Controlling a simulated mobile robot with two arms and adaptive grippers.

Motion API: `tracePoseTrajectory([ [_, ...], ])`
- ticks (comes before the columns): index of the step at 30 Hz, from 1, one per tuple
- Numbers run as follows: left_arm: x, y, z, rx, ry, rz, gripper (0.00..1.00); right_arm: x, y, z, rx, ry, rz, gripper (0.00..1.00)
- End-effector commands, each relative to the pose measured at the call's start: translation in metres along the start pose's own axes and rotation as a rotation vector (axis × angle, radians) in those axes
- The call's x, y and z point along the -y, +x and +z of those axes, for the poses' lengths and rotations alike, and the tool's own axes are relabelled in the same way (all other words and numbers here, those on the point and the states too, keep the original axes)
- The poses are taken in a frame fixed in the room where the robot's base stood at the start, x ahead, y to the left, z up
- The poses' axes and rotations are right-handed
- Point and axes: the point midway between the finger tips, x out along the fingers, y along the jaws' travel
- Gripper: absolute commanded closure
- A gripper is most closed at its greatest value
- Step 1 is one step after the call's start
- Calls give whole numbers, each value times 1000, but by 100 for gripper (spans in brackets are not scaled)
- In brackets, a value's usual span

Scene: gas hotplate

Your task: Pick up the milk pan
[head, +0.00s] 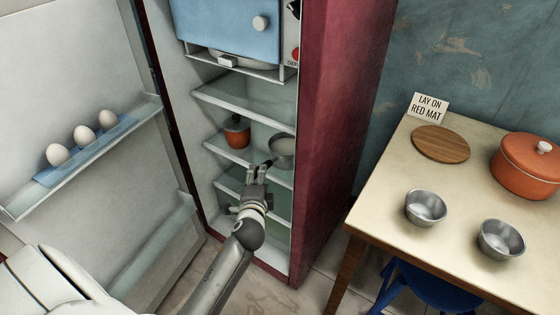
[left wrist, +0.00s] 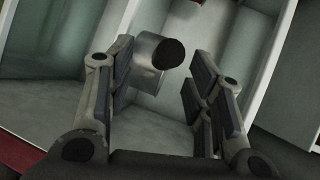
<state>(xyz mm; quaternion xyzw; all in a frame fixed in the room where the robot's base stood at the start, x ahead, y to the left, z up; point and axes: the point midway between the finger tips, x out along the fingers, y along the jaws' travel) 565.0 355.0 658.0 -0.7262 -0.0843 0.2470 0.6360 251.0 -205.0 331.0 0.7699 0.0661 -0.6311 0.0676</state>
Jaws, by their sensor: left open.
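The milk pan (head: 282,150), a small grey metal pan, sits on a middle shelf of the open fridge. My left gripper (head: 262,168) is inside the fridge, just in front and to the left of the pan. Its fingers are open. In the left wrist view, a grey metal piece with a dark round end (left wrist: 155,60) lies between the open fingers (left wrist: 158,85), nearer the left one. It looks like part of the pan, seen end-on. I cannot tell whether a finger touches it. My right gripper is not in view.
An orange pot (head: 237,135) stands on the same shelf, left of the pan. The fridge's red side wall (head: 335,130) is close on the right. Eggs (head: 82,134) sit in the open door. A table (head: 385,205) holds two metal bowls, a red pot (head: 525,172) and a wooden board.

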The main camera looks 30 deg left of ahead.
Motion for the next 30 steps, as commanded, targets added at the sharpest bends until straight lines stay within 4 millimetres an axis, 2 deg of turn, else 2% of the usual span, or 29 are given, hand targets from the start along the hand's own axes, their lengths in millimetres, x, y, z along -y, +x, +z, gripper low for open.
tracePoseTrajectory([
  [1,-1,7,0,0,0,0,52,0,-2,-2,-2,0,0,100],
  [8,2,24,-2,0,-2,-1,52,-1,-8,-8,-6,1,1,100],
  [16,3,61,-8,0,-2,2,52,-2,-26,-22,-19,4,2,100],
  [26,4,67,-8,-1,-3,2,52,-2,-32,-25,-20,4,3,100],
  [30,4,67,-8,-1,-3,2,70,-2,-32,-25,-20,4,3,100],
])
